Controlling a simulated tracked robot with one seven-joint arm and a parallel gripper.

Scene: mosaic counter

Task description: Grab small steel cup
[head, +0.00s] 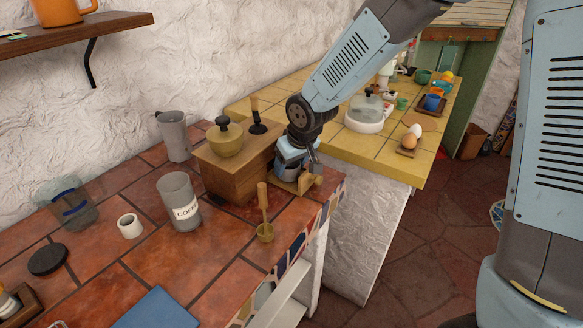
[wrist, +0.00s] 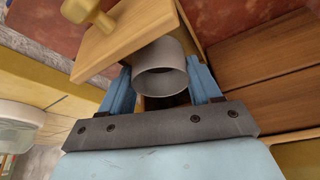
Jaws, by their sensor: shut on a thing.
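The small steel cup (wrist: 160,66) is a plain grey cylinder with its round mouth facing the wrist camera. My gripper (wrist: 161,84) is shut on it, with one blue finger on each side. In the head view my gripper (head: 289,163) reaches down at the right end of the wooden grinder box (head: 230,174). The cup is inside or just above the open wooden drawer (head: 305,183); its base is hidden, so I cannot tell whether it touches the drawer floor. The drawer front and its knob (wrist: 92,14) show close beside the cup in the wrist view.
A grey COFFEE canister (head: 178,198), a grey pitcher (head: 174,137) and a small white cup (head: 130,226) stand to the left. A yellow tiled counter (head: 330,150) lies behind.

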